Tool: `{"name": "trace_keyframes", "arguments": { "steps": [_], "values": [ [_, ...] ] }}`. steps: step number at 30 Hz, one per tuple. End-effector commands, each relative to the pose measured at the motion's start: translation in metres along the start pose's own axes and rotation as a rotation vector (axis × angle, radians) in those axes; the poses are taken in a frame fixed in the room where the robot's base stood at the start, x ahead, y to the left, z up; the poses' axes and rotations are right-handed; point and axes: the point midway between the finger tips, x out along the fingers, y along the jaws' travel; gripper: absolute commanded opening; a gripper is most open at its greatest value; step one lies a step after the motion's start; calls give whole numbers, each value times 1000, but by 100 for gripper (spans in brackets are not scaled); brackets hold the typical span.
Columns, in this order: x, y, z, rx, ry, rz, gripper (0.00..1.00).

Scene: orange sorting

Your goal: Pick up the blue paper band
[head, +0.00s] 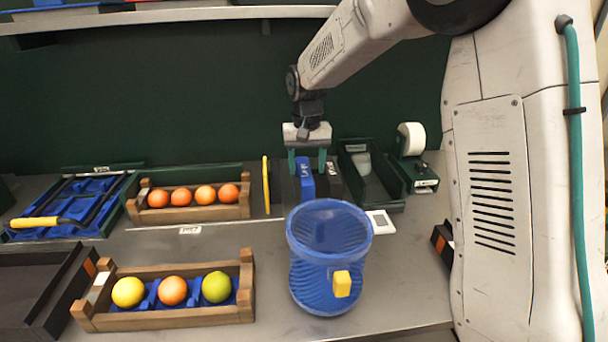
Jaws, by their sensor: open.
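A blue upright piece with a small white mark, which looks like the blue paper band (306,184), stands on the bench behind the blue basket. A dark piece stands against its right side. My gripper (307,164) points down right over it, with its two teal fingers spread apart. The left finger is near the blue band's left edge and the right finger is above the dark piece. I cannot tell whether the fingers touch anything.
A blue mesh basket (331,278) with a yellow tag stands in front. A yellow upright strip (266,185) is to the left, a green bin (392,201) and tape dispenser (421,178) to the right. Wooden fruit crates (180,318) stand at left.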

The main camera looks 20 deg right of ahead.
Motion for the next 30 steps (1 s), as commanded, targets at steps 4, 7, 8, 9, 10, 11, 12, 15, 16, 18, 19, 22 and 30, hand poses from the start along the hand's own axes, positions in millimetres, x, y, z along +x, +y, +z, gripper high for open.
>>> {"name": "trace_keyframes", "arguments": {
  "steps": [4, 7, 8, 9, 10, 11, 12, 15, 16, 18, 19, 22, 30],
  "values": [
    [21, 0, -3, 0, -3, 1, 58],
    [37, 0, -5, 0, -3, 1, 58],
    [40, 0, -4, 0, -4, 1, 58],
    [45, 0, -4, 0, -3, 1, 58],
    [47, 0, -5, 0, -2, 1, 58],
    [49, 0, -5, 0, -1, 0, 58],
    [51, 0, -5, 0, -1, 0, 58],
    [52, 0, -5, 0, 0, 0, 58],
    [52, 0, -5, 0, 0, 0, 58],
    [51, 0, -5, 0, 0, 0, 58],
    [51, 0, -5, 0, 0, 0, 58],
    [51, 0, -5, 0, 0, 0, 30],
    [51, 0, -5, 0, 0, 0, 10]
  ]
}}
